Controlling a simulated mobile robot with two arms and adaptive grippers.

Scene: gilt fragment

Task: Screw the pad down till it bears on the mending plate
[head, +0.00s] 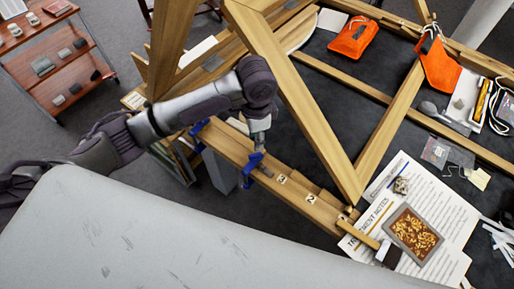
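A blue clamp (247,173) sits on the long wooden rail at the middle of the head view. My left gripper (258,143) points down right over the top of this clamp. Its fingertips are small and dark here, so I cannot tell whether they are closed on the clamp's screw. A small grey metal piece (266,171), which looks like the mending plate, lies on the rail just right of the clamp. The clamp's pad is too small and too hidden to make out, and so is any gap under it. My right gripper is not in view.
A second blue clamp (196,134) grips the rail further left. Wooden frame bars (305,110) rise close to the right of my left arm. Number tags (311,198), printed notes (440,215), a tray of gilt fragments (413,233) and orange pouches (353,38) lie to the right.

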